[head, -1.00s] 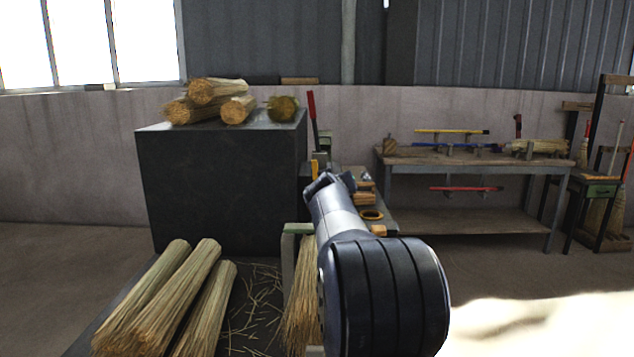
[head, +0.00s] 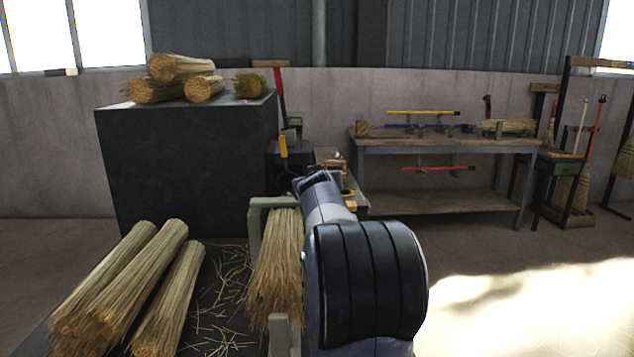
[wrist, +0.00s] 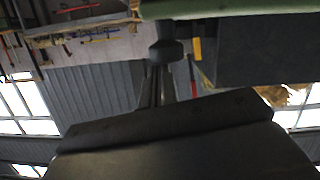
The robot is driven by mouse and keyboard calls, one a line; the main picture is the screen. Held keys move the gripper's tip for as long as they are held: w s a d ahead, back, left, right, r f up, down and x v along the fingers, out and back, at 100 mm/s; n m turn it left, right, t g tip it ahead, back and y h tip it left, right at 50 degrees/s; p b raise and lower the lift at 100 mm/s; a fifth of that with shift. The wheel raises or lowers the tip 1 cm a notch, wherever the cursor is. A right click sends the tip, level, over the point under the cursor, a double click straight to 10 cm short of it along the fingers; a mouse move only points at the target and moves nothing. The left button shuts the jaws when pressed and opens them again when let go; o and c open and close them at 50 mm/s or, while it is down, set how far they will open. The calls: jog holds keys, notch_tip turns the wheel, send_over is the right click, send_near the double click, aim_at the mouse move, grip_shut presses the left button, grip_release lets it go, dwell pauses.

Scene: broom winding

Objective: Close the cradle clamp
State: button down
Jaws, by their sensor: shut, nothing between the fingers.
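The cradle holds a straw bundle (head: 275,265) near the front in the head view. A green bar (head: 272,202), which looks like the cradle clamp, lies across the bundle's far end beside an upright grey post (head: 254,240). The green bar also crosses the top edge of the wrist view (wrist: 225,8), close to the camera. My arm reaches forward just right of the bundle and hides its right side. My gripper (wrist: 165,48) shows as a narrow dark shape in the wrist view, shut and empty. I cannot tell whether it touches the bar.
Several loose straw bundles (head: 130,290) lie left of the cradle. A large dark block (head: 190,170) stands behind, with more bundles on top. A red lever (head: 278,90) rises beside it. A workbench (head: 445,145) with coloured handles stands at back right. Open floor lies right of my arm.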

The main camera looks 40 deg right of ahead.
jog(key=shift+f, duration=0.1)
dwell(0.3)
notch_tip(320, 180, up, 5)
jog(key=p, duration=0.3)
jog(key=v, duration=0.9)
jog(key=shift+s+f+b, duration=0.25)
jog(key=shift+s+b, duration=0.15)
jog(key=shift+s, duration=0.2)
jog(key=w+d+f+b, duration=0.2)
jog(key=w+d+f, duration=0.3)
jog(key=w, duration=0.3)
jog(key=shift+f, duration=0.85)
jog(key=shift+w+d+r, duration=0.1)
jog(key=shift+d, duration=0.05)
